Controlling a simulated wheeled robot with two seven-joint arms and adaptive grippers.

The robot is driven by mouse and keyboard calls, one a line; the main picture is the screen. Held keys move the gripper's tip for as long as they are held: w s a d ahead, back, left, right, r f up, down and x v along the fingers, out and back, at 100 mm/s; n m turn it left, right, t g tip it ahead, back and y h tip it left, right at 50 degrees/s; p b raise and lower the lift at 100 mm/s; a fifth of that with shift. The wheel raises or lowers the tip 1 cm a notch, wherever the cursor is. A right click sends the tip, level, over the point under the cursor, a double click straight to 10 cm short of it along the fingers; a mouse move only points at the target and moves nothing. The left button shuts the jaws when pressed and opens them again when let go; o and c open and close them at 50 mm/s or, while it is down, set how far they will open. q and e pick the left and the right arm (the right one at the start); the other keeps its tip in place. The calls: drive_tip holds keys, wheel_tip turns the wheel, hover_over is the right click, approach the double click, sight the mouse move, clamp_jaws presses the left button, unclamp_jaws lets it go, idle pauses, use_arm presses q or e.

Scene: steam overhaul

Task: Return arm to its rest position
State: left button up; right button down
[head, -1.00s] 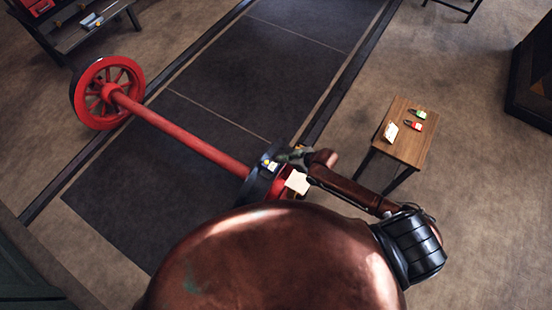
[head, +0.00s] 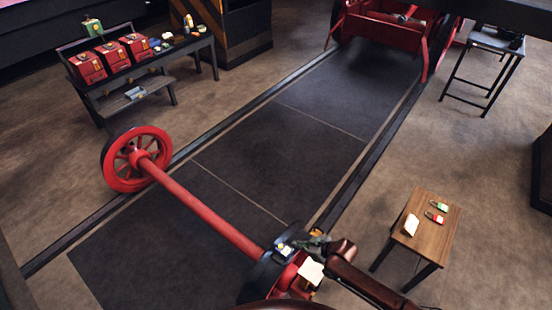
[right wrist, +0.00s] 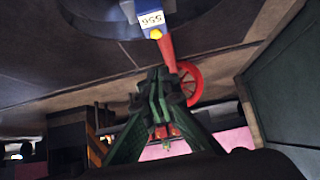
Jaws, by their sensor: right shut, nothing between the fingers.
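My right arm comes in from the lower right of the head view. Its right gripper (head: 314,239) is small and partly hidden there, beside the near end of a red wheelset (head: 208,210). In the right wrist view the dark green fingers of the right gripper (right wrist: 158,78) are together with nothing between them. A blue block with a number label and yellow knob (right wrist: 152,20) lies beyond the fingertips, apart from them as far as I can tell. My left gripper is not in view.
A white card (head: 311,270) shows at the wheelset's near end. A small wooden table (head: 432,240) with two padlocks and a card stands at right. A dark bench (head: 150,67) with red boxes stands at upper left. The dark floor strip (head: 300,145) is clear beyond the axle.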

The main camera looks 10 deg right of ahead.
drive_tip(key=s+a+r+m+h, duration=0.1)
drive_tip(key=s+r+m, duration=0.15)
drive_tip(key=s, duration=0.55)
drive_tip(key=s+d+r+m+g+h, duration=0.2)
drive_tip(key=s+d+r+h, duration=0.1)
drive_tip(key=s+d, duration=0.55)
drive_tip(key=s+d+r+m+g+h, duration=0.25)
drive_tip(key=s+d, duration=0.25)
drive_tip(key=s, duration=0.6)
wheel_tip(320, 180, down, 30)
drive_tip(key=s+a, duration=0.1)
drive_tip(key=s, duration=0.1)
drive_tip(key=s+f+g+b, duration=0.1)
drive_tip(key=s+f, duration=1.6)
drive_tip(key=s, duration=0.1)
drive_tip(key=shift+s+a+f+n+g+y, duration=0.15)
drive_tip(key=shift+s+a+n+g+y, duration=0.05)
drive_tip(key=shift+s+n+g+y, duration=0.2)
